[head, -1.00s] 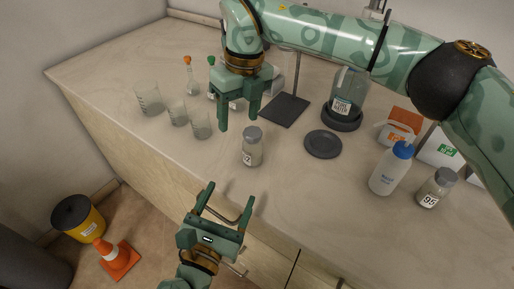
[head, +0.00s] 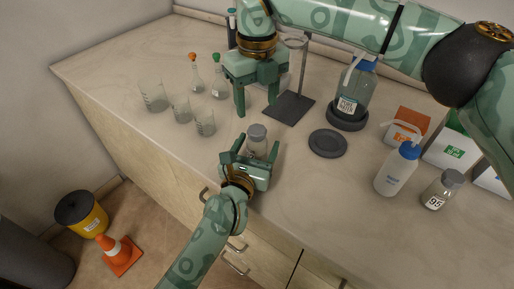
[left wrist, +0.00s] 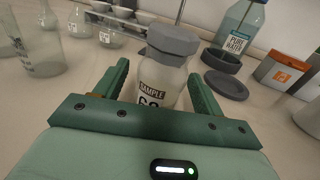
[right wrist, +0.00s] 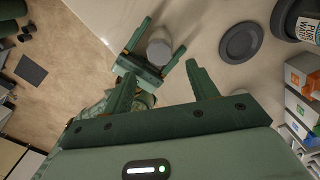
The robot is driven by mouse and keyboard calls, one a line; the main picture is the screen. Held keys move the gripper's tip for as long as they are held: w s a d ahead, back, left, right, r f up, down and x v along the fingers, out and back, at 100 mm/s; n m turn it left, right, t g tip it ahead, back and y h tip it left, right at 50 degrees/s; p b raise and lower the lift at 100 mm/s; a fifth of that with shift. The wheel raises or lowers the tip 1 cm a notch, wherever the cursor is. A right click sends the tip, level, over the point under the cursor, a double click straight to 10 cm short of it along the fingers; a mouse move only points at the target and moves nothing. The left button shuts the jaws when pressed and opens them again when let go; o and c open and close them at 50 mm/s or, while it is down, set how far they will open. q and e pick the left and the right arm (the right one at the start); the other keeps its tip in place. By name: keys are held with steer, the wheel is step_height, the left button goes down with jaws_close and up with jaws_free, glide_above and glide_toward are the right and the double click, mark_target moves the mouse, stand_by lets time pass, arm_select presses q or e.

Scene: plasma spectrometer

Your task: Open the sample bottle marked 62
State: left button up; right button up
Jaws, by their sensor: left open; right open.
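The sample bottle (head: 257,142) is clear with a grey cap and stands upright on the bench. In the left wrist view the bottle (left wrist: 162,78) shows a "SAMPLE" label with a number partly hidden by the gripper. My left gripper (head: 248,145) is open, low at the bench's front side, with its fingers on either side of the bottle; in the left wrist view gaps show beside it. My right gripper (head: 256,108) is open and empty, pointing down above and behind the bottle. In the right wrist view the grey cap (right wrist: 159,52) shows beyond its fingers.
Several glass beakers (head: 181,108) and flasks stand to the left. A grey disc (head: 327,143), a stand base (head: 289,108) and a pure water bottle (head: 355,90) are behind and right. A wash bottle (head: 398,170) and a bottle marked 95 (head: 442,190) stand farther right.

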arm_select(q)
steer(key=shift+w+d, duration=0.15)
steer(key=shift+w, duration=0.2)
